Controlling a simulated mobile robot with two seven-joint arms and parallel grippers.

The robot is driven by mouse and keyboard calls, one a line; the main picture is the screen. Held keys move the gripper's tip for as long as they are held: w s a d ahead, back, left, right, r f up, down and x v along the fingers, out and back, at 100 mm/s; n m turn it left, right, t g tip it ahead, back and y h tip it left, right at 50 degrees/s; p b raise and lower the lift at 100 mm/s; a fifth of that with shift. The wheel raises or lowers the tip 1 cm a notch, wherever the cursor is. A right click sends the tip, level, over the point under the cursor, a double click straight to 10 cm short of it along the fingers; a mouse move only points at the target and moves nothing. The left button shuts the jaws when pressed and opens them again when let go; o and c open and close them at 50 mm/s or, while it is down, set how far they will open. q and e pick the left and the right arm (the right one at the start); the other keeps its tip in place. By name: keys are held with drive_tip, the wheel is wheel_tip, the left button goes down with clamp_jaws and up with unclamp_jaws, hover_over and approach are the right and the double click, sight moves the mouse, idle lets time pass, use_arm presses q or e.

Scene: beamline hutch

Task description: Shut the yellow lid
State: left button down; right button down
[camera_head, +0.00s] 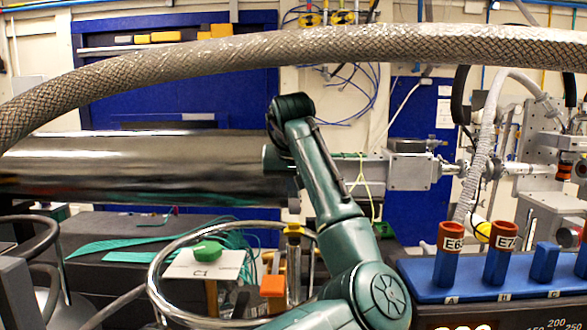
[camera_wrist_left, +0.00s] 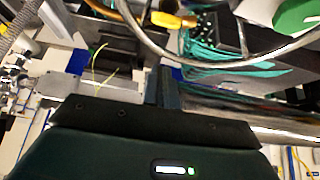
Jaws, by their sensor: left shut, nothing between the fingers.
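A small yellow piece (camera_head: 294,230) stands at the far rim of a metal ring in the head view. It also shows in the left wrist view (camera_wrist_left: 172,20), ahead of the fingers. I cannot tell for sure that it is the yellow lid, nor how far open it is. My left gripper (camera_head: 293,207) hangs from the bent green arm just above the yellow piece in the head view, small and partly hidden. In the left wrist view its fingers (camera_wrist_left: 166,70) are together and empty, with a gap between them and the yellow piece. My right gripper is not in view.
The metal ring (camera_head: 152,286) curves around this spot. A white card marked C1 (camera_head: 180,266) bears a green object (camera_head: 207,251); an orange block (camera_head: 272,287) is beside it. A blue rack (camera_head: 424,285) with tubes stands right. A thick braided hose (camera_head: 200,65) crosses above.

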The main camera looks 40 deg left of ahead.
sight(293, 223)
use_arm(q)
drive_tip(key=shift+x, duration=1)
drive_tip(key=shift+s+d+f, duration=0.55)
drive_tip(key=shift+s+f, duration=0.05)
drive_tip(key=shift+f, duration=0.25)
drive_tip(key=shift+s+d+f+p, duration=0.3)
drive_tip(key=shift+s+d+f, duration=0.1)
drive_tip(key=shift+f, duration=0.15)
drive_tip(key=shift+a, duration=0.15)
